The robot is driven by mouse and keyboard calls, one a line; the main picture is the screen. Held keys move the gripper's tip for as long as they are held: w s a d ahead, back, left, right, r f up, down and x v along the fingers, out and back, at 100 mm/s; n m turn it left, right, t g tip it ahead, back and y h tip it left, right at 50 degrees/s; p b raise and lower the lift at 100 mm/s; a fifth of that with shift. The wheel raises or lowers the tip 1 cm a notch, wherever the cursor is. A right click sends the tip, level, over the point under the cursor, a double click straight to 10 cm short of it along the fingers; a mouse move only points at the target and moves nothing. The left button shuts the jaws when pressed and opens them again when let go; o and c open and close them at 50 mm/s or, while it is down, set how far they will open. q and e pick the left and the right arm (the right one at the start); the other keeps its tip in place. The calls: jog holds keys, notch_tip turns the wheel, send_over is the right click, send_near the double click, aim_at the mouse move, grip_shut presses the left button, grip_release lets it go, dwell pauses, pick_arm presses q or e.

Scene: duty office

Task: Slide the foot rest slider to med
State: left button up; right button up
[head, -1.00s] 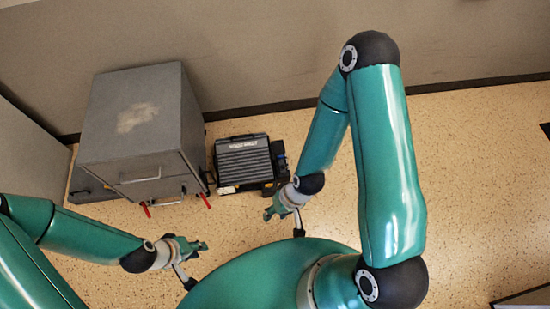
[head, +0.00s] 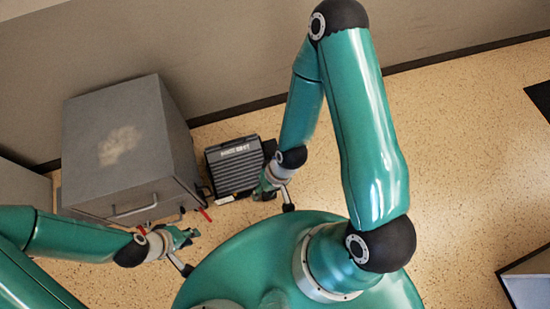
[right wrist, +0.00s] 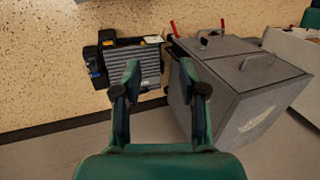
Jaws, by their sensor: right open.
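The foot rest (head: 232,168), dark with a ribbed grey top and blurred white lettering, lies on the floor beside the grey cabinet. It also shows in the right wrist view (right wrist: 136,66). My right gripper (head: 262,192) is at the foot rest's near right corner and hides part of that side. In the right wrist view its jaws (right wrist: 160,66) are apart and empty, above the foot rest's cabinet-side edge. My left gripper (head: 190,236) is in front of the cabinet, away from the foot rest; its jaws are unclear.
The grey cabinet (head: 122,150) stands close on the foot rest's left, with handles and red-tipped levers (right wrist: 222,25) at its front. The wall (head: 225,50) is behind both. Open speckled floor (head: 455,130) lies to the right.

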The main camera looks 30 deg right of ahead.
jog(key=shift+d, duration=0.2)
jog(key=shift+o, duration=0.9)
jog(key=w+d+f+n+b, duration=0.25)
jog(key=w+f+b, duration=0.35)
jog(key=f+b, duration=0.45)
jog(key=w+d+f+n+b, duration=0.25)
jog(key=w+f+b, duration=0.35)
jog(key=f+b, duration=0.4)
jog(key=w+d+f+n+h+b, duration=0.2)
jog(key=w+d+f+b, duration=0.2)
jog(key=d+f+b, duration=0.3)
jog(key=w+d+f+n+h+b, duration=0.1)
jog(key=w+d+f+h+b, duration=0.1)
jog(key=w+d+f+b, duration=0.35)
jog(key=shift+g, duration=0.3)
jog(key=f+b, duration=0.2)
jog(key=f, duration=0.3)
jog(key=s+d+f+b, duration=0.1)
jog(key=f+b, duration=0.1)
jog(key=f, duration=0.4)
jog(key=f+b, duration=0.3)
jog(key=f, duration=0.3)
jog(key=shift+s+d, duration=0.25)
